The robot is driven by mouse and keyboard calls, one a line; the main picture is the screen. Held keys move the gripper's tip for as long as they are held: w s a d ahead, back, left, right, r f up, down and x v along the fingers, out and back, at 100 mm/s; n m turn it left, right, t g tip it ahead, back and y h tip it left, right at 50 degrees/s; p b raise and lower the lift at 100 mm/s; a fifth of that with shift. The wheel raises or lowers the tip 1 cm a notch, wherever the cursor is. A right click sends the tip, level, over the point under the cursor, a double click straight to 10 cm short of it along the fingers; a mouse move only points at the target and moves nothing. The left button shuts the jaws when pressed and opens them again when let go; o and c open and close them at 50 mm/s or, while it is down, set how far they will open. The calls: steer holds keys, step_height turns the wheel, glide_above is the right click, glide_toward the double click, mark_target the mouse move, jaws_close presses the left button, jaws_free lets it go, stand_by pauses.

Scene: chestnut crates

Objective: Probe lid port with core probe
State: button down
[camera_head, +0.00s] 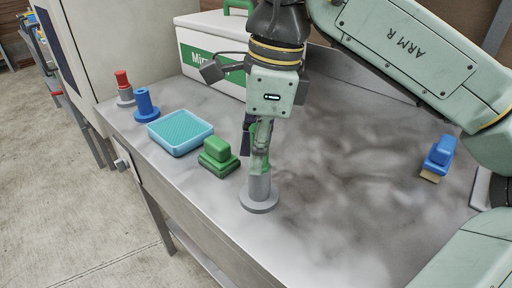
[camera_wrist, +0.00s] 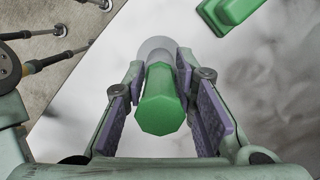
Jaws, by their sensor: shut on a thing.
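My gripper (camera_head: 261,150) points straight down over the front of the bench. It is shut on a green-handled tool, probably the core probe, whose many-sided green end (camera_wrist: 160,105) shows between the purple pads in the wrist view. In the head view the fingers hide most of the green handle. Below the fingers stands a grey cylindrical holder (camera_head: 259,189) with a round base on the bench; the tool is in line with it, and I cannot tell how deep it sits inside. I cannot make out a lid port clearly.
A green block (camera_head: 218,158), a teal tray (camera_head: 181,139), a blue holder (camera_head: 146,106) and a red-topped grey piece (camera_head: 124,88) stand to the left. A white box with a green stripe (camera_head: 203,50) stands behind. A blue brush (camera_head: 439,155) lies right. The bench's middle is clear.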

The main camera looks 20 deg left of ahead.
mark_target(252, 127)
steer(key=shift+r+p, duration=0.6)
steer(key=shift+r, duration=0.05)
stand_by(0.4)
steer(key=c, duration=1.9)
jaws_free()
steer(key=shift+c, duration=0.2)
jaws_close()
step_height(252, 127, up, 6)
steer(key=p, duration=0.5)
steer(key=shift+r+p, duration=0.2)
steer(key=shift+p, duration=0.1)
